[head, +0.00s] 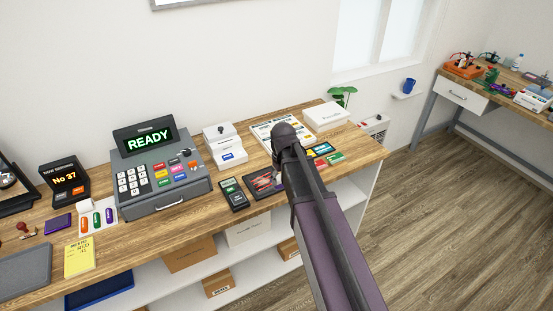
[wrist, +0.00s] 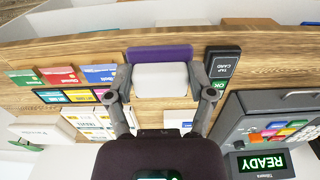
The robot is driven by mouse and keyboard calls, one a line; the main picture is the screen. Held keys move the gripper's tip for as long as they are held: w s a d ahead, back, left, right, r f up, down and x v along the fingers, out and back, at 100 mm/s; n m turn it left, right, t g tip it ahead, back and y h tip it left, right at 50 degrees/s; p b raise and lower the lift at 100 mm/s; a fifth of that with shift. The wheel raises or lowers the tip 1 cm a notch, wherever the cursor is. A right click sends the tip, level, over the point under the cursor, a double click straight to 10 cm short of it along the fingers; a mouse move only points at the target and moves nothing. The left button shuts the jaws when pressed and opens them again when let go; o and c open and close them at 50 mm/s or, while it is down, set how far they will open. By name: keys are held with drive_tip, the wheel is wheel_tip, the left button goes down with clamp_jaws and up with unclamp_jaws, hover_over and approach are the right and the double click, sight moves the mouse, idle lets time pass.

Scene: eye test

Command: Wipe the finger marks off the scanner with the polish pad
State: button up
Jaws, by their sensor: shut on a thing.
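My gripper (wrist: 160,85) is shut on the polish pad, a white block (wrist: 161,79) with a purple strip (wrist: 160,54) along its far side. In the head view my arm hides the gripper's fingers and the pad. The scanner looks to be the dark flat panel (head: 262,182) with reddish marks, on the counter right of the card reader (head: 233,194). My arm covers part of it. In the wrist view the pad is left of the card reader (wrist: 221,70) and the scanner does not show. I cannot tell whether the pad touches it.
A cash register (head: 162,170) reading READY stands left of the card reader. Coloured cards (head: 323,149) lie right of my arm, near the counter's (head: 205,218) front edge. A white box (head: 325,116) and a white device (head: 225,146) stand farther back.

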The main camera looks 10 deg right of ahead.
drive_tip(key=w+f+n+b, duration=0.2)
drive_tip(key=w+n, duration=0.2)
drive_tip(key=w, duration=0.4)
drive_tip(key=w+f+n+b, duration=0.3)
drive_tip(key=w+n, duration=0.2)
drive_tip(key=w, duration=0.3)
drive_tip(key=shift+w+d+f, duration=0.25)
drive_tip(key=shift+d+f, duration=0.05)
drive_tip(key=shift+d, duration=0.15)
drive_tip(key=shift+b, duration=0.35)
